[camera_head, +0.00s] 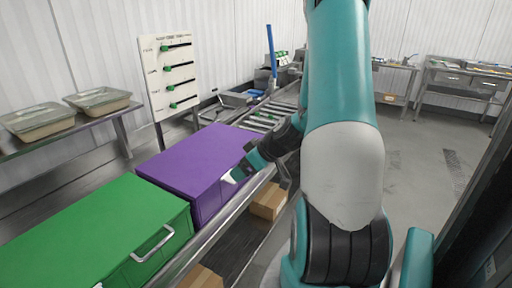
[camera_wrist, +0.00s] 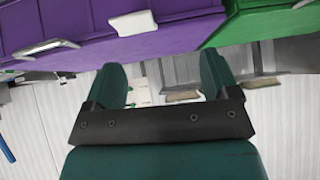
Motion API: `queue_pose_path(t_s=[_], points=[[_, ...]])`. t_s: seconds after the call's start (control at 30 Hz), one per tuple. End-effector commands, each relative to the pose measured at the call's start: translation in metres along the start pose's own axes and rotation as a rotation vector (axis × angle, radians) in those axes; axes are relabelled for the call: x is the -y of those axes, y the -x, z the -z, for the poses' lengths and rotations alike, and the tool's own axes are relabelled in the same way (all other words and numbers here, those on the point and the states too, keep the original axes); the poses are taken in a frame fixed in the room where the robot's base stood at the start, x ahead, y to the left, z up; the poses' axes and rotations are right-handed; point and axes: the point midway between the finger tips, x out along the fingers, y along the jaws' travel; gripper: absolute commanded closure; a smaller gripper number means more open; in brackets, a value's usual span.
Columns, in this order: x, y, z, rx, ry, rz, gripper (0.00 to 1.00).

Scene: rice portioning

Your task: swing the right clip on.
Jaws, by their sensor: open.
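A purple lidded box (camera_head: 200,160) stands on the line in the head view. Its side fills the upper left of the wrist view (camera_wrist: 90,15), where the scene appears turned over. A grey metal clip (camera_wrist: 45,48) is on this side at the left of the wrist view. A white piece (camera_wrist: 133,23) is on the box nearer the middle; a white spot (camera_head: 229,178) shows by my gripper in the head view. My gripper (camera_wrist: 160,66) is open and empty, close to the box side. Whether a finger touches the box or a clip, I cannot tell.
A green box (camera_head: 110,225) with a metal handle-like clip (camera_head: 153,243) stands left of the purple one; it also shows in the wrist view (camera_wrist: 260,20). Cardboard boxes (camera_head: 268,201) lie below the line. A white board (camera_head: 169,70) with green-marked pegs stands behind. Roller conveyor (camera_head: 268,116) runs beyond.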

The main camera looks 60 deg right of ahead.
Motion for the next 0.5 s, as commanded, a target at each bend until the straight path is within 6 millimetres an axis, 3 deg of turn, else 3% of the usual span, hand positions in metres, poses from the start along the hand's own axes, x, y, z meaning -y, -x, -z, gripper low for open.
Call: queue_pose_path(t_s=[0.03,0.17,0.5], points=[[-0.012,0.009,-0.005,-0.008,-0.016,-0.031,0.19],[-0.027,0.009,-0.015,-0.020,-0.019,-0.072,0.19],[-0.032,-0.055,-0.020,-0.021,-0.011,-0.074,0.19]])
